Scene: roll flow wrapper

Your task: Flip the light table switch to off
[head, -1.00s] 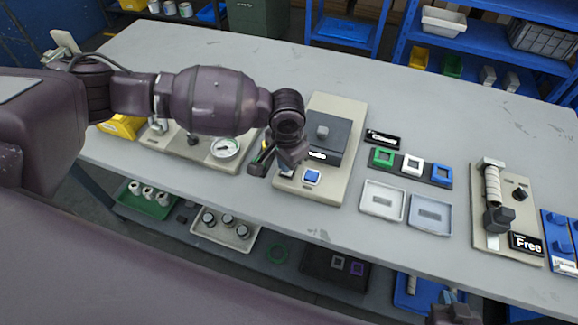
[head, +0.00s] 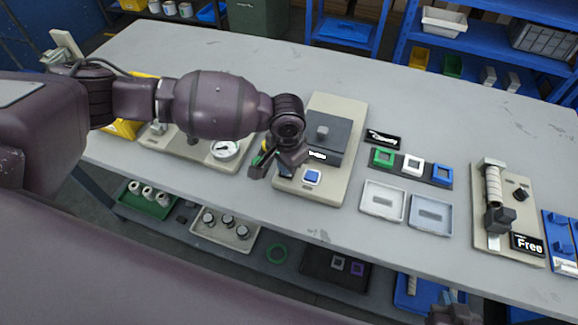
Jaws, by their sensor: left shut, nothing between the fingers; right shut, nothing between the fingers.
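My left gripper (head: 260,166) is shut and empty. It hangs by the left edge of a beige board (head: 330,188) that carries a dark grey box (head: 325,137) and a blue square button (head: 312,177). I cannot tell whether it touches the board. My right gripper (head: 453,313) shows in part at the bottom edge, below the table front, and is shut. No part is clearly recognisable as the light table switch. A black knob (head: 520,195) sits on the beige board at the right. My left arm hides part of the table's left side.
A round gauge (head: 225,149) stands left of the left gripper. Coloured square frames (head: 413,165) and two grey trays (head: 383,200) lie right of the middle board. A roller unit (head: 494,190) is further right. The table's back half (head: 440,110) is clear.

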